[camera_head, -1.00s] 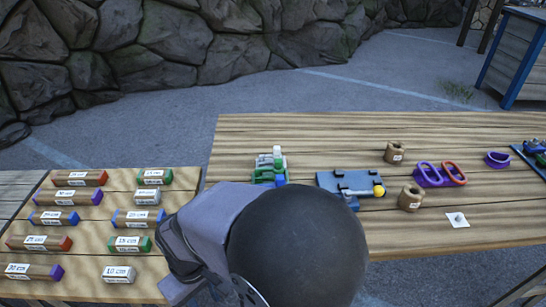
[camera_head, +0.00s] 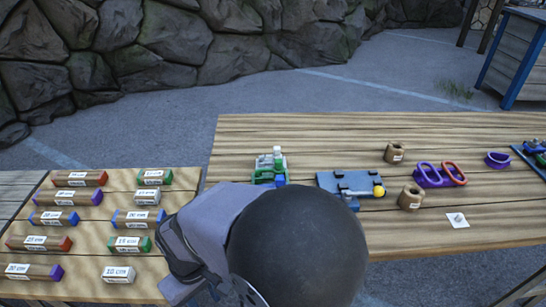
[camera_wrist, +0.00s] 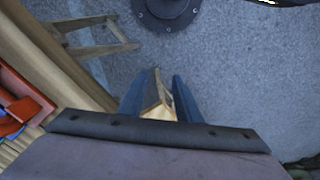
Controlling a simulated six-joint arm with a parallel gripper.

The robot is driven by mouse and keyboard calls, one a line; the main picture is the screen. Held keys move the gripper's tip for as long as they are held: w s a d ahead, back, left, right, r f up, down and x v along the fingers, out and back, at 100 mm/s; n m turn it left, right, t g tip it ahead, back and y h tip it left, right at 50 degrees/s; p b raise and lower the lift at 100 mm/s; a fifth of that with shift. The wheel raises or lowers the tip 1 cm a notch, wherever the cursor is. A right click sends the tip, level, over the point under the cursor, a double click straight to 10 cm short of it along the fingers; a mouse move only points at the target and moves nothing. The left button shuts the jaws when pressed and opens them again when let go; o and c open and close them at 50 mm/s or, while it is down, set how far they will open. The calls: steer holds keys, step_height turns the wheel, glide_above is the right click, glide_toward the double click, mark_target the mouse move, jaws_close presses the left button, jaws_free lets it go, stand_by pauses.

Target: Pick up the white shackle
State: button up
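I cannot make out a white shackle for certain in either view. In the head view, a purple shackle-like loop (camera_head: 428,175) and a red one (camera_head: 453,173) stand on a purple holder right of centre. A green device with a white top (camera_head: 276,165) stands left of them. My arm hides part of the table front. In the wrist view my gripper (camera_wrist: 155,95) shows two blue fingers spread apart. A brown wooden shape with a pale face (camera_wrist: 157,105) appears between them; I cannot tell whether it is held or lies beyond.
A blue-grey fixture with a yellow knob (camera_head: 350,183), two brown pots (camera_head: 395,152) (camera_head: 411,197), a purple piece (camera_head: 497,159) and a white card (camera_head: 457,220) are on the right table. Labelled wooden blocks (camera_head: 130,244) fill the left table. An orange-red tray (camera_wrist: 20,90) is at the wrist view's left.

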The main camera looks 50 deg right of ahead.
steer(key=shift+o, duration=0.2)
steer(key=shift+o, duration=0.8)
steer(key=w+d+r+p, duration=0.1)
steer(key=w+d+r, duration=0.1)
steer(key=w, duration=0.1)
steer(key=w+d+r+m+p, duration=0.1)
steer(key=w+d+r, duration=0.1)
steer(key=w, duration=0.1)
steer(key=w+d+r+m+p, duration=0.1)
steer(key=w+d+r+p, duration=0.1)
steer(key=w, duration=0.1)
steer(key=shift+w+d+t, duration=0.25)
steer(key=shift+d+t, duration=0.1)
steer(key=shift+t, duration=0.05)
steer(key=w+d+r+m+p, duration=0.2)
steer(key=w+d+r+p, duration=0.15)
steer(key=w+d, duration=0.35)
steer(key=m+t+h+p, duration=0.1)
steer(key=m+h+p, duration=0.1)
steer(key=m+p, duration=0.35)
glide_toward(277, 148)
steer(key=x, duration=0.2)
steer(key=shift+n, duration=0.25)
steer(key=shift+p+x, duration=2.4)
steer(key=shift+x, duration=1.05)
